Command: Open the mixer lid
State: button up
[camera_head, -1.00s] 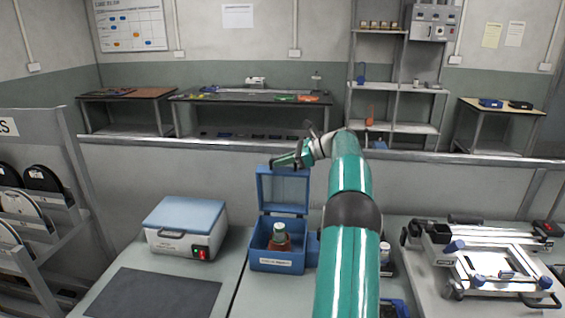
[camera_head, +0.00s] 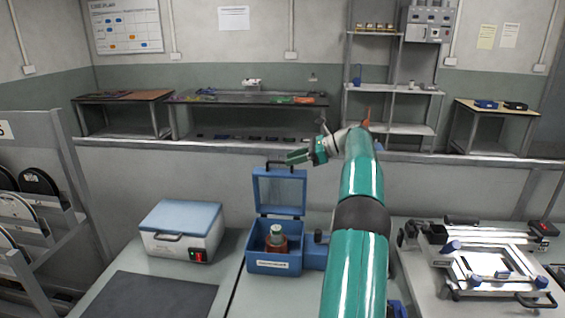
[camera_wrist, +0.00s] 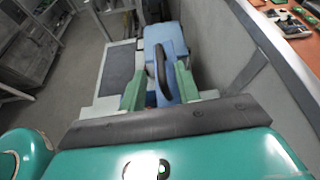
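Two blue-lidded units stand on the bench; which is the mixer is not clear. A blue box (camera_head: 273,267) has its lid (camera_head: 278,192) raised nearly upright, with a dark handle (camera_head: 280,164) on its top edge. A white unit (camera_head: 190,248) with a red switch, left of it, has its blue lid (camera_head: 180,217) down. My gripper (camera_head: 290,158) is at the raised lid's top, slightly right of the handle, pointing left. In the wrist view its green fingers (camera_wrist: 160,93) stand apart, with a black handle (camera_wrist: 161,68) showing between them; contact cannot be told.
A bottle (camera_head: 276,241) with a pale cap stands inside the blue box. A dark mat (camera_head: 165,296) lies at the front left. A metal frame device (camera_head: 490,260) stands at the right. A disc rack (camera_head: 40,200) is at far left. A low wall runs behind the bench.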

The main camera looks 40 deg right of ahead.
jog(key=v, duration=0.8)
jog(key=shift+r, duration=0.15)
